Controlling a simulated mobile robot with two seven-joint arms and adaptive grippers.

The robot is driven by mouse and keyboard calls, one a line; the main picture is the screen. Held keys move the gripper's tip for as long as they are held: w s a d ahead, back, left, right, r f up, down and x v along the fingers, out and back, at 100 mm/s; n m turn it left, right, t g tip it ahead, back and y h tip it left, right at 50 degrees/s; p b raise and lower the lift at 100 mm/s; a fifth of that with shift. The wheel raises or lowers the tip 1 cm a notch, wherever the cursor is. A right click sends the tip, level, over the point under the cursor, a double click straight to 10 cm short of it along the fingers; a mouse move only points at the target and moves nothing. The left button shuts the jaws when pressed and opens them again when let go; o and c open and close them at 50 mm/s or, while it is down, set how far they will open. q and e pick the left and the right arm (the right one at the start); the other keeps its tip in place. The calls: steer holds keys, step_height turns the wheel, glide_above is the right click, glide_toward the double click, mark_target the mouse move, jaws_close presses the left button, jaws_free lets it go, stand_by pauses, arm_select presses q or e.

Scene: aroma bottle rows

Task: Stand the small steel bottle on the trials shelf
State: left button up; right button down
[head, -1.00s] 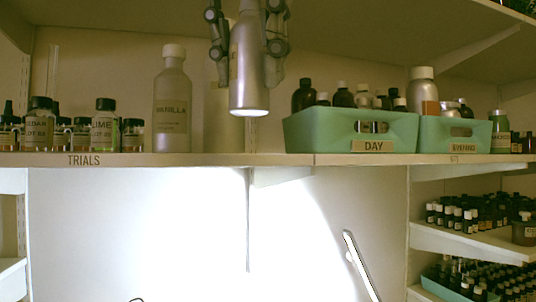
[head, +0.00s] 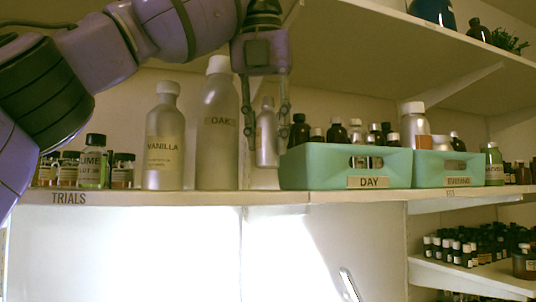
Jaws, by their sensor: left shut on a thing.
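The small steel bottle (head: 266,138) is held upright between the fingers of my left gripper (head: 266,125), which points down from above. Its base looks a little above the trials shelf (head: 150,199), in the gap between the tall Cedar-type "OAK" bottle (head: 217,140) and the green DAY bin (head: 300,168). The fingers are shut on the bottle's sides. How far back it hangs is hard to tell. The shelf's top surface is seen nearly edge-on. My right gripper is not in view.
A Vanilla bottle (head: 164,145) and small jars, one marked Lime (head: 93,162), stand left of the tall bottle. The green bin on the right (head: 425,168) also holds bottles. An upper shelf (head: 390,50) hangs overhead. The gap around the held bottle is narrow.

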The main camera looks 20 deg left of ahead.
mark_target(268, 155)
arm_select(q)
steer(key=shift+w, duration=0.25)
steer(key=shift+w+a+f, duration=0.1)
steer(key=shift+w+f, duration=0.1)
steer(key=shift+a+f, duration=0.1)
steer(key=shift+f, duration=1.45)
steer(key=shift+f, duration=0.1)
steer(key=o, duration=1.2)
